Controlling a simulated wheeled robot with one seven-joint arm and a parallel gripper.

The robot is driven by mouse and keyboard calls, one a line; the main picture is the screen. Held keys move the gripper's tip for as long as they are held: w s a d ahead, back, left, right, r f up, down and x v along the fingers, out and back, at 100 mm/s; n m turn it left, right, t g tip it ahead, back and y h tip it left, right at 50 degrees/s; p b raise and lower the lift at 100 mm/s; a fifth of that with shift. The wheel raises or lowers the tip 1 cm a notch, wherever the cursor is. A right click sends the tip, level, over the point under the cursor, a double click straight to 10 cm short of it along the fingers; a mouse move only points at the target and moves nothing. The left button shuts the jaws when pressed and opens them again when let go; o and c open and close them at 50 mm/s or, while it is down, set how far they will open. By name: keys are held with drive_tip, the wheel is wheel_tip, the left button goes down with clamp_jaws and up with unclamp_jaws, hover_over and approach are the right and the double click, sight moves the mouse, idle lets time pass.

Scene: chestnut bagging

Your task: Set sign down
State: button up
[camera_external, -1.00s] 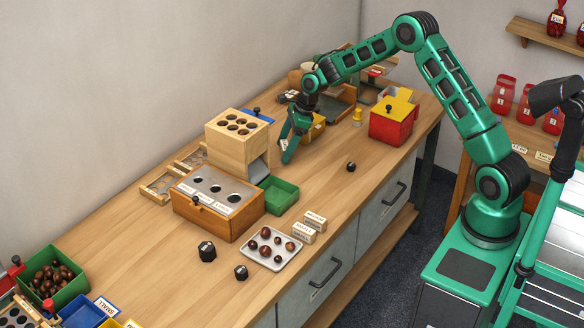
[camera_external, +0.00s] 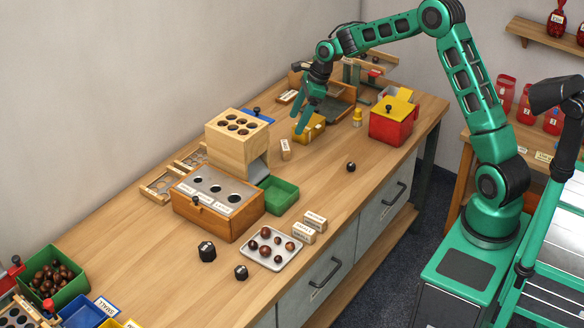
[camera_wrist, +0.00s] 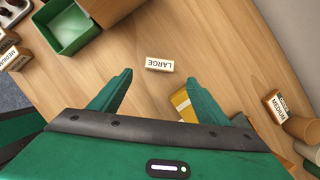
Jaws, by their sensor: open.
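The sign (camera_external: 285,149), a small pale block with a printed label, stands alone on the wooden table behind the green tray, right of the wooden block with holes. In the wrist view its label reads LARGE, upside down, and the sign (camera_wrist: 159,64) lies ahead of the fingertips, with a gap to them. My gripper (camera_external: 306,119) is open and empty, raised above the table to the right of the sign. Its two spread green fingers (camera_wrist: 158,82) show in the wrist view with nothing between them.
A yellow box (camera_external: 313,131) is below my gripper. A red box (camera_external: 385,129) stands to the right. Bare table surrounds the sign.

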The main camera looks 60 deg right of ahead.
drive_tip(key=s+d+r+n+g+h, duration=0.1)
drive_tip(key=s+d+r+n, duration=0.25)
drive_tip(key=s, duration=0.55)
drive_tip(key=s+d+r+n+h, duration=0.15)
drive_tip(key=s+r+n, duration=0.25)
drive_tip(key=s, duration=0.6)
drive_tip(key=s+d+r+n+g+h, duration=0.1)
drive_tip(key=s+d+r+n, duration=0.25)
drive_tip(key=s, duration=0.55)
drive_tip(key=s+a+n+g, duration=0.1)
drive_tip(key=s+n, duration=0.8)
drive_tip(key=s, duration=1.6)
drive_tip(key=shift+s+a+n, duration=0.15)
drive_tip(key=shift+a+n, duration=0.15)
drive_tip(key=shift+y, duration=0.25)
